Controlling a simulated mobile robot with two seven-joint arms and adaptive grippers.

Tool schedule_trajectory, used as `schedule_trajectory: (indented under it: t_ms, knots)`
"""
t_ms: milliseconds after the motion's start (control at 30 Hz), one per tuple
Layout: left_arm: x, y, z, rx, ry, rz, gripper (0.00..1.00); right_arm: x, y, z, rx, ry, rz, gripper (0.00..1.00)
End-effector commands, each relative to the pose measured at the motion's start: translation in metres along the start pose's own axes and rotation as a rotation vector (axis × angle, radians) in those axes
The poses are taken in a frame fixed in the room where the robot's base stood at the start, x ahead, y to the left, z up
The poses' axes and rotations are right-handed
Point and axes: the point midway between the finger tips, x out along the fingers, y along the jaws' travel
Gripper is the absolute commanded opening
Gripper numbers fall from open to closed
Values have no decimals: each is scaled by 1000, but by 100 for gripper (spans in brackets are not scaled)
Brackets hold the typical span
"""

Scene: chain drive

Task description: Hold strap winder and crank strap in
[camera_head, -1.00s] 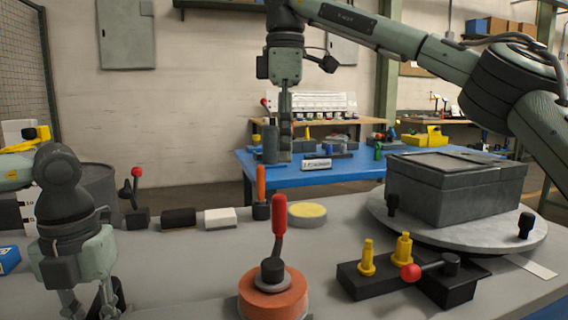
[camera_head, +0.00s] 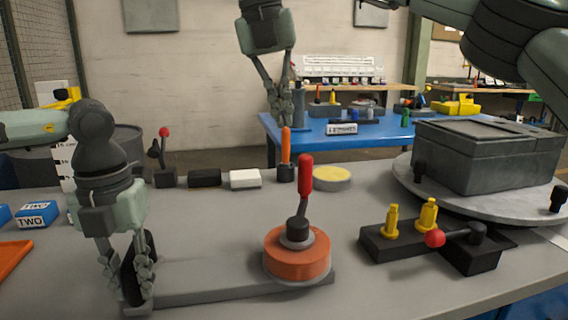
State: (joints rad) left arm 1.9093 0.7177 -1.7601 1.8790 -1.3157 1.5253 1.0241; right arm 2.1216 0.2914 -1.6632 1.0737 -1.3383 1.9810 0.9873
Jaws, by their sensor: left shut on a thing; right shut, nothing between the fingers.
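The strap winder has an orange drum (camera_head: 297,254) with a red-handled crank (camera_head: 305,176) standing up from its hub. A grey base bar (camera_head: 220,290) runs left from under the drum. A dark upright grip (camera_head: 138,266) stands at the bar's left end. My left gripper (camera_head: 127,276) is shut on this grip, its fingers on either side. My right gripper (camera_head: 284,118) hangs high above the bench's far side, pointing down, shut and empty. It is behind and above the crank, well apart from it. I cannot make out the strap.
A black block with yellow pegs and a red-knobbed lever (camera_head: 434,238) stands right of the drum. Behind it a grey box (camera_head: 487,155) sits on a round turntable (camera_head: 407,180). Small blocks, an orange-handled post (camera_head: 286,147) and a yellow-topped disc (camera_head: 332,177) line the back edge.

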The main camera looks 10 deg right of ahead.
Motion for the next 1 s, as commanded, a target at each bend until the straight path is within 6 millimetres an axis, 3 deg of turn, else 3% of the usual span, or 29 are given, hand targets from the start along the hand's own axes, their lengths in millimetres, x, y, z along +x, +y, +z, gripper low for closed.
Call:
schedule_trajectory:
  t_ms: [467, 800, 1000]
  knots:
    - [0, 0, 0, 2, -1, 1, 0, 0, 41, -14, -1340, 1, -209, 0]
    - [0, 0, 0, 2, -1, 1, 0, 0, 68, -26, -2271, 172, -375, 0]
    - [0, 0, 0, 2, -2, 1, 0, -1, 79, -31, -2703, 324, -442, 0]
